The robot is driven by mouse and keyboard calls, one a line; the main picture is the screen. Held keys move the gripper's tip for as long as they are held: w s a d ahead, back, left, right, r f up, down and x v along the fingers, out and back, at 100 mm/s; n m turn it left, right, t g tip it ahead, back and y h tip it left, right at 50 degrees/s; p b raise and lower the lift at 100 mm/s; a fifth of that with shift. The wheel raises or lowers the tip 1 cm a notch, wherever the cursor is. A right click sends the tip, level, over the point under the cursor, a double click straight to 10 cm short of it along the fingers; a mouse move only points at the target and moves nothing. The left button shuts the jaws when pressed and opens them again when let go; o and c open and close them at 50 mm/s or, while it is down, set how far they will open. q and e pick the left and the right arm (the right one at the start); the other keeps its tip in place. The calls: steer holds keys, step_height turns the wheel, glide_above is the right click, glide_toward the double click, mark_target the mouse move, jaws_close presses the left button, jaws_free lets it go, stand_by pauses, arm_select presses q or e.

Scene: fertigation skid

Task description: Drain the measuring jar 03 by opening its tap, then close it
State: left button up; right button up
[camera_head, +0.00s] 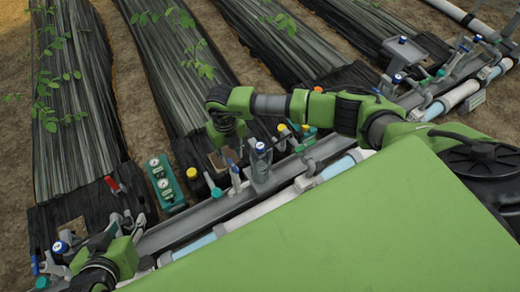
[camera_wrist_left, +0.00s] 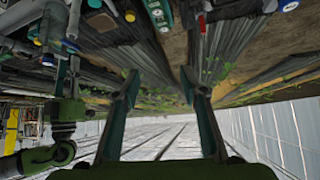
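Several grey fittings with blue caps stand along the rail; one (camera_head: 260,160) is at mid-picture, another (camera_head: 62,247) at far left. I cannot read any number, so I cannot tell which is measuring jar 03, and I cannot make out its tap. My left gripper (camera_head: 122,228) is at the lower left, close to the rail's left end. In the left wrist view its two fingers (camera_wrist_left: 158,82) are spread with nothing between them. My right gripper (camera_head: 222,140) hangs at the end of the arm behind the middle fitting; its fingertips are too small to judge.
A grey rail (camera_head: 215,208) and a white-and-blue pipe (camera_head: 265,207) run diagonally. A teal box with two gauges (camera_head: 166,183) and a yellow-capped part (camera_head: 193,174) stand behind the rail. Black-covered beds (camera_head: 75,120) with plants lie beyond. My green body covers the lower right.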

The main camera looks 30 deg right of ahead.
step_height(320, 180, up, 2)
steer(key=shift+p, duration=0.8)
arm_select(q)
steer(key=s+a+f+g+y, duration=0.1)
steer(key=s+f+g, duration=0.3)
steer(key=s, duration=0.5)
steer(key=shift+a, duration=0.9)
